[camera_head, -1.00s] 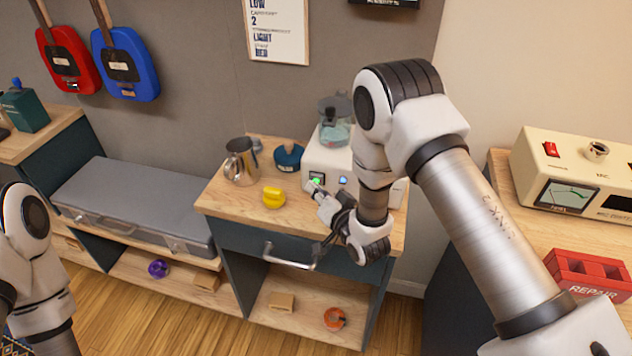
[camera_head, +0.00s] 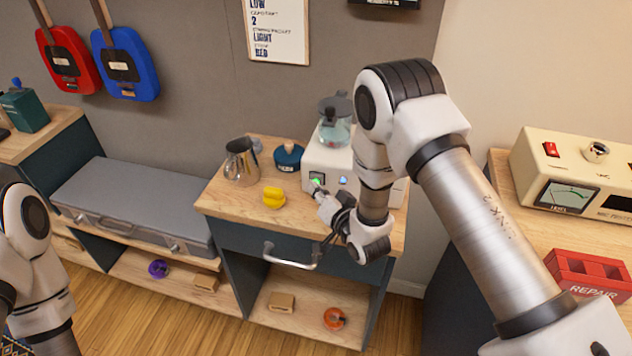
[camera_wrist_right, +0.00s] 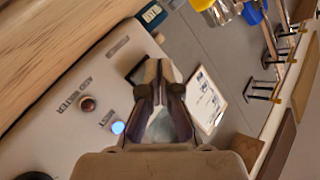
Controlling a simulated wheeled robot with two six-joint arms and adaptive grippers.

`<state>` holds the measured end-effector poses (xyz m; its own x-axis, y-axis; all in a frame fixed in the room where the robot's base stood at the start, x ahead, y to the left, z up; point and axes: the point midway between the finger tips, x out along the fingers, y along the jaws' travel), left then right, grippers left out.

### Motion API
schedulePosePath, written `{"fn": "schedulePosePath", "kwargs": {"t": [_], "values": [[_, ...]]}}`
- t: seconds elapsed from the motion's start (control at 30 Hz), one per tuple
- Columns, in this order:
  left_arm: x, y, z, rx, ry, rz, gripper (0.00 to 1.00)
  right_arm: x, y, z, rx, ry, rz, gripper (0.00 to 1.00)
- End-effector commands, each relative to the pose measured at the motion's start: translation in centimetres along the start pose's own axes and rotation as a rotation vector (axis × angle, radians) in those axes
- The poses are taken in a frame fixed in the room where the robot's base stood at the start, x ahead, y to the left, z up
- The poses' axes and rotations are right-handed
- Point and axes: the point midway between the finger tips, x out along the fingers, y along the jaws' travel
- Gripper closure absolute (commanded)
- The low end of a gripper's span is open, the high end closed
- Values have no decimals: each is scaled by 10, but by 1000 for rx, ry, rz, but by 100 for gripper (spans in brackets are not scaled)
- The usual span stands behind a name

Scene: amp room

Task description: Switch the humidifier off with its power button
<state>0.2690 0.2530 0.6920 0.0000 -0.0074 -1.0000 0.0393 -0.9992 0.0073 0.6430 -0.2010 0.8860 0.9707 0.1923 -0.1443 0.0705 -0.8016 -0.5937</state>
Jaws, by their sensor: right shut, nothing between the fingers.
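The humidifier (camera_head: 320,157) is a white box with a clear tank (camera_head: 336,130) on top, standing at the back right of the wooden cabinet top. Its front has a dark switch with a green glow (camera_head: 316,180) and a blue light (camera_head: 343,180). In the right wrist view, its panel (camera_wrist_right: 75,135) shows an "ADD WATER" lamp (camera_wrist_right: 87,103) and a blue light (camera_wrist_right: 118,127). My right gripper (camera_head: 317,189) is shut and empty, its tips at the dark switch; contact is unclear. It hides part of this switch in the wrist view (camera_wrist_right: 163,68). My left gripper is not visible.
A metal pitcher (camera_head: 240,163), a yellow object (camera_head: 273,197) and a dark blue round container (camera_head: 289,157) stand left of the humidifier. A drawer handle (camera_head: 290,262) juts from the cabinet front. A cream meter box (camera_head: 575,165) and a red tray (camera_head: 590,272) are at right.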

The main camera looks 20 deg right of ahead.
Motion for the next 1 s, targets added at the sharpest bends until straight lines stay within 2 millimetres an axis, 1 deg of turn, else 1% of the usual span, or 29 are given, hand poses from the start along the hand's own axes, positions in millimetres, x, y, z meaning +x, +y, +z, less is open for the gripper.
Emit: {"fn": "schedulePosePath", "kwargs": {"t": [0.13,0.43,0.67,0.9,1.0], "values": [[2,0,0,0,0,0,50,4,3,-3,0,0,0,100],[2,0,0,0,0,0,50,4,3,-4,0,1,0,100],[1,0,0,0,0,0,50,-2,-1,0,0,1,0,100],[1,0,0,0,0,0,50,-2,-1,1,0,0,0,100],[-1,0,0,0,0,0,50,-7,-6,5,0,-3,-1,100]]}}
